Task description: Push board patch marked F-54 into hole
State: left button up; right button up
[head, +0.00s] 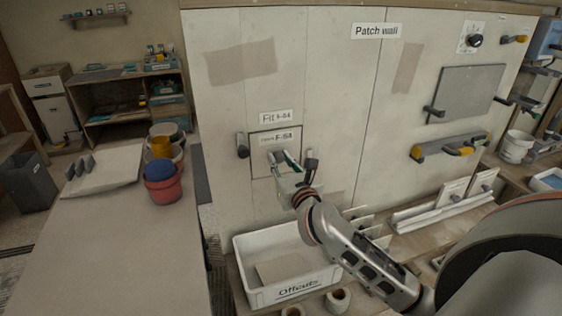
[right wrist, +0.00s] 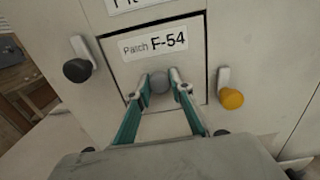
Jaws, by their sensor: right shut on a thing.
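The board patch marked F-54 (head: 262,138) is at the square hole in the patch wall (head: 330,90), under a "Fit" label. It also shows in the right wrist view (right wrist: 125,70), with a thin dark gap around its edges; I cannot tell whether it is flush. My right gripper (head: 279,159) is in front of the patch. In the right wrist view its fingers (right wrist: 159,85) are shut on the round grey knob (right wrist: 159,82) of the patch. The patch's lower part is partly hidden by the fingers. My left gripper is not in view.
A black-knobbed catch (right wrist: 77,70) is left of the hole and a yellow-knobbed catch (right wrist: 231,98) right of it. A white offcuts bin (head: 290,292) stands below. A bench (head: 120,240) with red and blue tubs (head: 163,185) is at left.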

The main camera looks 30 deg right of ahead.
jog(key=shift+r, duration=0.1)
dwell(0.6)
jog(key=o, duration=1.1)
jog(key=shift+o, duration=1.3)
jog(key=p+v, duration=0.1)
jog(key=v, duration=0.5)
jog(key=shift+d, duration=0.1)
